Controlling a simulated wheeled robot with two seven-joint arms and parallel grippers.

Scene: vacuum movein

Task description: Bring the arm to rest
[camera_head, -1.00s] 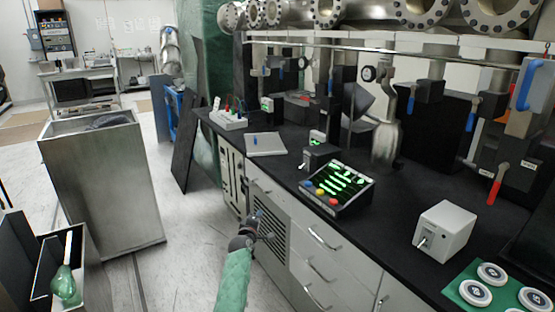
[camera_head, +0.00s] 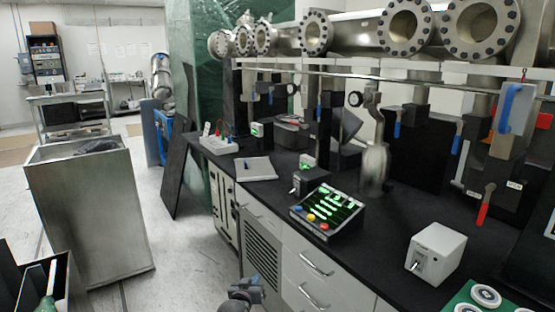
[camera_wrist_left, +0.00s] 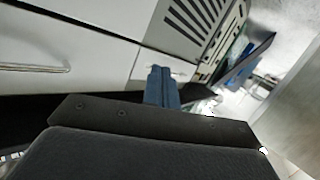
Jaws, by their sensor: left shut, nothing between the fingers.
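My left gripper (camera_head: 262,285) shows at the bottom middle of the head view, low in front of the bench's cabinet doors. In the left wrist view its blue-grey fingers (camera_wrist_left: 162,88) lie together, shut and empty, in front of the white drawer fronts. Most of my left arm is below the head view's lower edge. My right gripper is in neither view.
The black bench top (camera_head: 385,215) holds a control box with green lights (camera_head: 327,208) and a white switch box (camera_head: 436,252). Drawer handles (camera_head: 316,264) stick out near the gripper. A tall metal bin (camera_head: 95,215) stands left. The floor between is free.

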